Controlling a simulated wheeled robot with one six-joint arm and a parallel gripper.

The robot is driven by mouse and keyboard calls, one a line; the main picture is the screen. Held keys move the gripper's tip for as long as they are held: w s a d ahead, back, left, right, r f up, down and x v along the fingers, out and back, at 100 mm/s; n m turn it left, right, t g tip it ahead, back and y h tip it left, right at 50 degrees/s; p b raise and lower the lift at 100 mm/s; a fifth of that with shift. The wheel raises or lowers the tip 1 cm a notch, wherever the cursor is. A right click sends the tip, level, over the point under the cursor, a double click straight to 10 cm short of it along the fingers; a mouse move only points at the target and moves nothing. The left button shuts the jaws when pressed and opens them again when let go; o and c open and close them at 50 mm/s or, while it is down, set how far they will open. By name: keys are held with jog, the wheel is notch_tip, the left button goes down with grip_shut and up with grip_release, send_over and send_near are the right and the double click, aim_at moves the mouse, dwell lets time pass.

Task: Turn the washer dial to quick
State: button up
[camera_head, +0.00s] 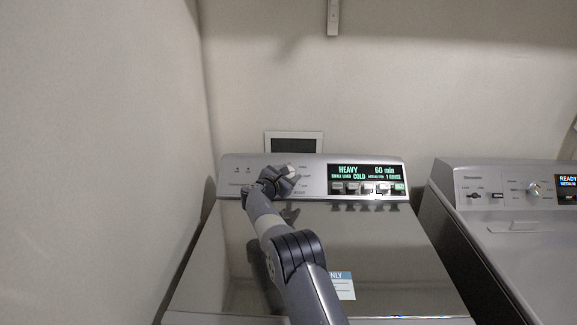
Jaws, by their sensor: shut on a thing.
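The topload washer's control panel (315,186) faces me at the back of its shiny lid (365,240). Its display (365,171) reads HEAVY, 60 min, COLD and 1 RINSE. My gripper (284,176) is at the left part of the panel, shut on the washer dial (291,171). The dial is mostly hidden by my gripper, with a light edge showing. Small labels lie just right of the dial, too small to read. My arm reaches up to it across the lid.
A row of buttons (368,187) runs under the display. A second machine with its own knob (534,190) and display stands on the right. A wall (100,150) is close on the left. A wall plate (294,143) is behind the panel.

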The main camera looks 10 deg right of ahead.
jog(key=shift+m+g+h+p, duration=0.5)
jog(key=shift+m+g+p, duration=0.1)
jog(key=shift+m+p, duration=0.25)
jog(key=o, duration=1)
jog(key=shift+c, duration=0.2)
jog(key=b+v, duration=0.3)
jog(key=v, duration=0.7)
jog(key=shift+s+a+r, duration=0.2)
jog(key=shift+s, duration=0.15)
